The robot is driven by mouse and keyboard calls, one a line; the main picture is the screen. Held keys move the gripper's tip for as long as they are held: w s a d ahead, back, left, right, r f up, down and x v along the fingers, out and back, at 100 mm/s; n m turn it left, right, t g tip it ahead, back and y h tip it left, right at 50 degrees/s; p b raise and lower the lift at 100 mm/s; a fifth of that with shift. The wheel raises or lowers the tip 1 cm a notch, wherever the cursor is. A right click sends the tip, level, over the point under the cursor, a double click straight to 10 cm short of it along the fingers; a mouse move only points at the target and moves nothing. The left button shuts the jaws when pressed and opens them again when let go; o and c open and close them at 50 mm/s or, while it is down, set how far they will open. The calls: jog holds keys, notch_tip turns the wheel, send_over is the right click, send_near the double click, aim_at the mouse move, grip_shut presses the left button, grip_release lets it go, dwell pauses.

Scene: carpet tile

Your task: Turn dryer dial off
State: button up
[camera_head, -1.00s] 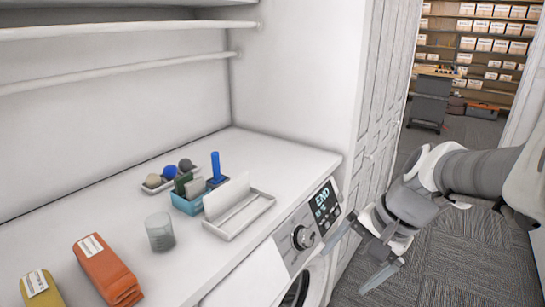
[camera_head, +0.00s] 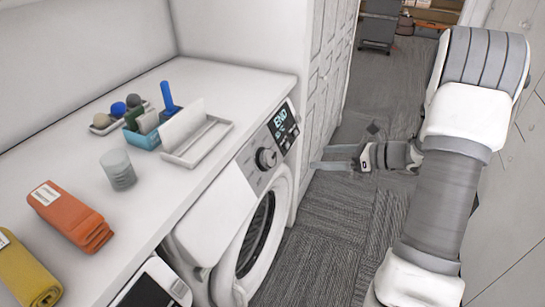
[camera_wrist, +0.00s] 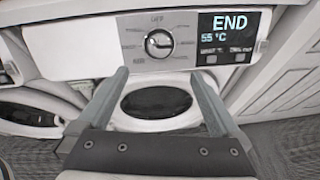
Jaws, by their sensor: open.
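The dryer (camera_head: 250,185) is a white front-loader under the counter, with a round glass door. Its dial (camera_head: 267,158) is a silver-rimmed knob on the control panel, left of a black display reading END. In the wrist view the dial (camera_wrist: 159,43) shows beyond the fingertips, a little above centre, with the word OFF above it and the display (camera_wrist: 228,38) reading END and 55 °C. My gripper (camera_head: 335,157) is open and empty, in front of the panel and apart from the dial. In the wrist view its two fingers (camera_wrist: 158,80) point toward the panel, with the dial between their lines.
A second machine stands left of the dryer. A panelled door (camera_head: 325,75) is at right. The carpet (camera_head: 330,230) before the dryer is clear.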

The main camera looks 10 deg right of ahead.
aim_at(272, 157)
jog(key=x, duration=1.7)
jog(key=shift+a+f+b, duration=0.1)
jog(key=shift+a+b, duration=0.05)
jog(key=shift+b, duration=0.15)
jog(key=c, duration=1.3)
jog(key=shift+o, duration=0.2)
